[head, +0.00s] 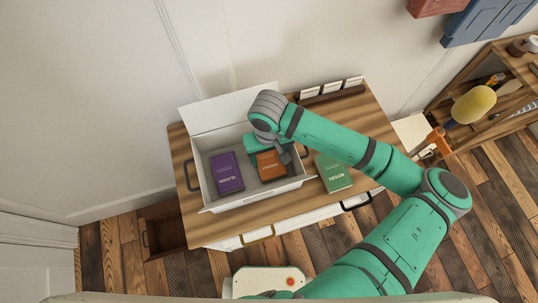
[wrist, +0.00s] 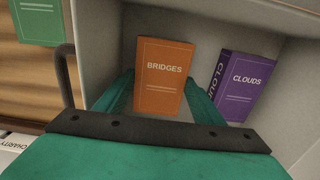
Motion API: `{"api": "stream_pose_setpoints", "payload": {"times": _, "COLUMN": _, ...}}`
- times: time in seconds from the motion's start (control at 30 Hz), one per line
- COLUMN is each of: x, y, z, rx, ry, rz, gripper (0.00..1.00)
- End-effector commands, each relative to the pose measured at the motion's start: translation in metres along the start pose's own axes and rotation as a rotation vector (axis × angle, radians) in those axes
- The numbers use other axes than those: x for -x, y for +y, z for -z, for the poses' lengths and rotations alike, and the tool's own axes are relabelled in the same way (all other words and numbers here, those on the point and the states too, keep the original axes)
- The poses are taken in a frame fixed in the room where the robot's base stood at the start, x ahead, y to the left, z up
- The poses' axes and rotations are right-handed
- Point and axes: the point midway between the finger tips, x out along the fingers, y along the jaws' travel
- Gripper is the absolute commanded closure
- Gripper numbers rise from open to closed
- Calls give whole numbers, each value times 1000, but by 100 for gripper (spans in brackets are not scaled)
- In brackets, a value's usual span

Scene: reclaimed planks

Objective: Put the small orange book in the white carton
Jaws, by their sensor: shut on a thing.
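The small orange book (head: 270,164), titled BRIDGES, is between the fingers of my gripper (head: 273,158), which is shut on it. The white carton (head: 205,186) stands open on a wooden dresser top, and the book is inside its walls, in the right part. In the wrist view the orange book (wrist: 163,75) stands between the two green fingers (wrist: 163,92), its cover facing the camera. I cannot tell whether it touches the carton floor. A purple book (head: 226,172), titled CLOUDS in the wrist view (wrist: 244,85), is in the carton's left part, apart from the orange one.
A green book (head: 333,173) lies on the dresser top (head: 372,122), right of the carton. A dark rack with white cards (head: 332,92) stands at the back. The carton's raised flap (head: 225,108) is on its far side. A shelf (head: 500,125) stands at far right.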

Motion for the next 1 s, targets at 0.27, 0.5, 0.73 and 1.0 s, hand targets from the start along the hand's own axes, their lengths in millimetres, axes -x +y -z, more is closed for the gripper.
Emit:
{"api": "stream_pose_setpoints", "payload": {"times": 0.27, "x": -3, "y": 0, "z": 0, "rx": 0, "ry": 0, "rz": 1, "gripper": 69}}
{"api": "stream_pose_setpoints", "payload": {"times": 0.5, "x": -3, "y": 0, "z": 0, "rx": 1, "ry": 0, "rz": 1, "gripper": 30}}
{"api": "stream_pose_setpoints", "payload": {"times": 0.73, "x": 5, "y": 0, "z": 0, "rx": 1, "ry": 0, "rz": 0, "gripper": 30}}
{"api": "stream_pose_setpoints", "payload": {"times": 1.0, "x": 53, "y": -1, "z": 1, "rx": 2, "ry": 3, "rz": 1, "gripper": 30}}
